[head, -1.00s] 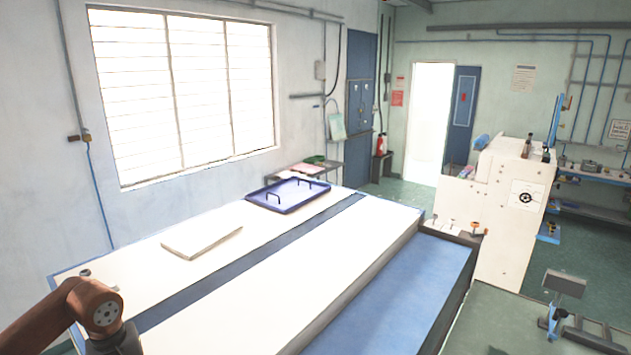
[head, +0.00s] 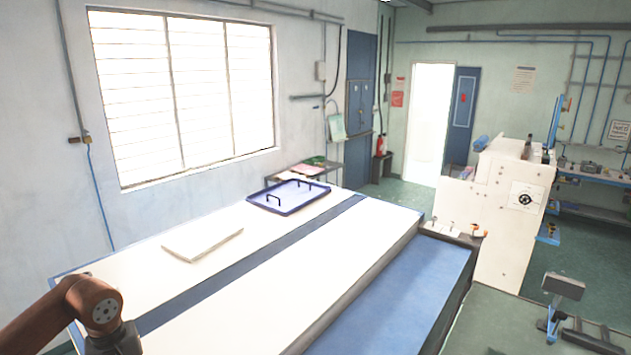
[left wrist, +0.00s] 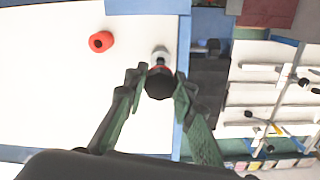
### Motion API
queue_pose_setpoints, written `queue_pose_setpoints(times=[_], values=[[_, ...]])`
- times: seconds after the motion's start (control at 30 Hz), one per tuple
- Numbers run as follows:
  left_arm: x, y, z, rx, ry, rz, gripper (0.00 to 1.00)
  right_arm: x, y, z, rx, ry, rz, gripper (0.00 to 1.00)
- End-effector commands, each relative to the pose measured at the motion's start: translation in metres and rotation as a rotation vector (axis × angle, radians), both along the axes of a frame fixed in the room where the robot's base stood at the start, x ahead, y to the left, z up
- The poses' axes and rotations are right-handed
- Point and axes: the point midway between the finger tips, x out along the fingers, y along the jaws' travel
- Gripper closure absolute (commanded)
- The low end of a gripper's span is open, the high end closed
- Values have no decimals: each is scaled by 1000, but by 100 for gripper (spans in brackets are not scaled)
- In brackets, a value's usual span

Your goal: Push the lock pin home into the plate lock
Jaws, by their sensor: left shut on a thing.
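In the left wrist view my left gripper (left wrist: 160,84) has its green fingers closed around a black-knobbed pin (left wrist: 159,86), which looks like the lock pin. A red ring shows just beyond the knob. A pale metal fitting (left wrist: 160,55), perhaps the plate lock, lies in line beyond it, near the blue edge of the white table. I cannot tell how deep the pin sits in it. In the head view the gripper itself is out of the picture; only my left arm shows at the lower left. My right gripper is in neither view.
A red cylindrical piece (left wrist: 100,42) with a dark centre stands on the white tabletop. In the head view the long white table (head: 300,255) carries a blue tray (head: 290,197) and a flat white slab (head: 203,242). Racks with tools (left wrist: 265,110) lie beyond the table edge.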

Motion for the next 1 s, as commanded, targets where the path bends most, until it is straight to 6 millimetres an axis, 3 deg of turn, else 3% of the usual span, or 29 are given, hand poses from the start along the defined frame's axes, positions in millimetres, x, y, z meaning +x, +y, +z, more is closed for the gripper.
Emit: queue_pose_setpoints(times=[0.43,0.8,1.0], values=[[0,0,36,0,0,0,100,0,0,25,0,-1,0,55],[1,-1,38,-1,-1,0,100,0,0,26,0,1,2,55],[20,-25,38,-9,-1,-2,100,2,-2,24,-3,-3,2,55]])
